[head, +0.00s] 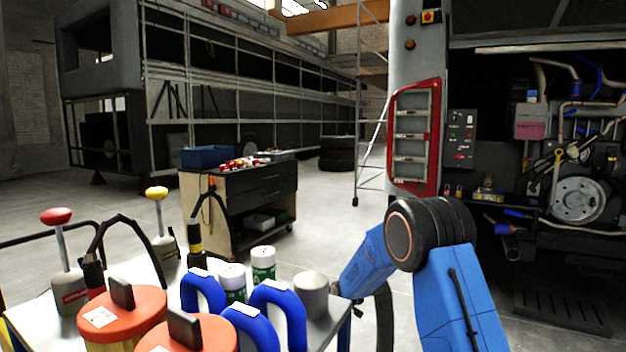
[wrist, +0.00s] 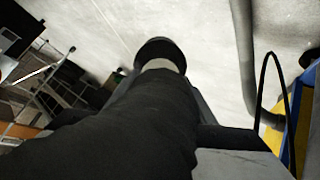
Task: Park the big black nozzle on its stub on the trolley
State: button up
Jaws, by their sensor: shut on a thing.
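The big black nozzle (wrist: 130,125) fills the middle of the wrist view as a thick dark tube. Past a pale band, a round dark end shows at its far side. My gripper (wrist: 155,112) is shut on it; dark jaw parts show at both sides, and the contact is mostly hidden. In the head view my blue arm reaches over the right end of the trolley (head: 338,332), and the gripper cannot be made out clearly. A short grey cylinder (head: 311,294) stands at the trolley's right edge. I cannot tell whether it is the stub.
Blue-handled jugs (head: 278,300), white-green cans (head: 263,264) and red-lidded containers (head: 120,315) crowd the trolley. Oil cans (head: 70,285) stand at its left. A tool cabinet (head: 255,195) stands behind. An open engine bay (head: 570,180) is at right. Floor between is clear.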

jog(key=shift+s+a+r+g, duration=0.1)
jog(key=shift+a+r+g, duration=0.15)
jog(key=shift+r, duration=0.6)
jog(key=shift+s+a+r+g, duration=0.15)
jog(key=shift+a+r, duration=0.15)
jog(key=shift+r, duration=0.55)
jog(key=shift+a+r, duration=0.1)
jog(key=shift+r, duration=0.2)
